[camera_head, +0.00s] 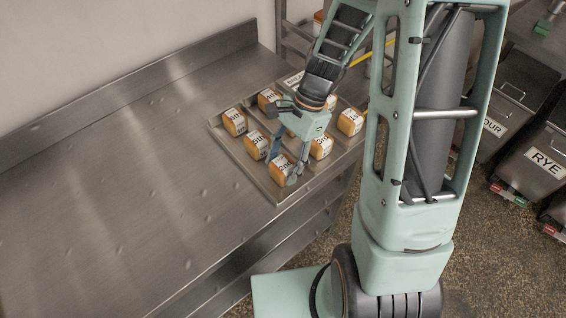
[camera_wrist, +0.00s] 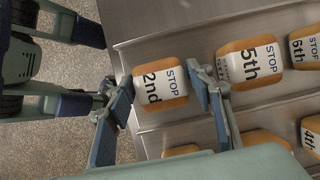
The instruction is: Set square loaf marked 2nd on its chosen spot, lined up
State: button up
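The square loaf marked 2nd (camera_head: 280,168) is orange-brown with a white label band. It sits in the near corner of the metal tray (camera_head: 255,182) and stands close to square with the tray in the wrist view (camera_wrist: 158,88). My gripper (camera_head: 286,160) is lowered over it, one finger on each side of the loaf. In the wrist view my gripper's fingertips (camera_wrist: 160,80) are close to the loaf's left and right sides; whether they press on it I cannot tell. The loaf marked 5th (camera_wrist: 248,62) is just to the right of the right finger.
More loaves stand in the tray, among them one marked 6th (camera_head: 235,122) and one marked 4th (camera_wrist: 312,135). The tray lies on a steel counter (camera_head: 120,190), bare to the left, with a raised back edge.

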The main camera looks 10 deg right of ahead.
jog(key=shift+o, duration=0.6)
jog(key=shift+r, duration=0.3)
jog(key=v, duration=1.1)
jog(key=shift+r, duration=0.4)
jog(key=shift+d, duration=0.1)
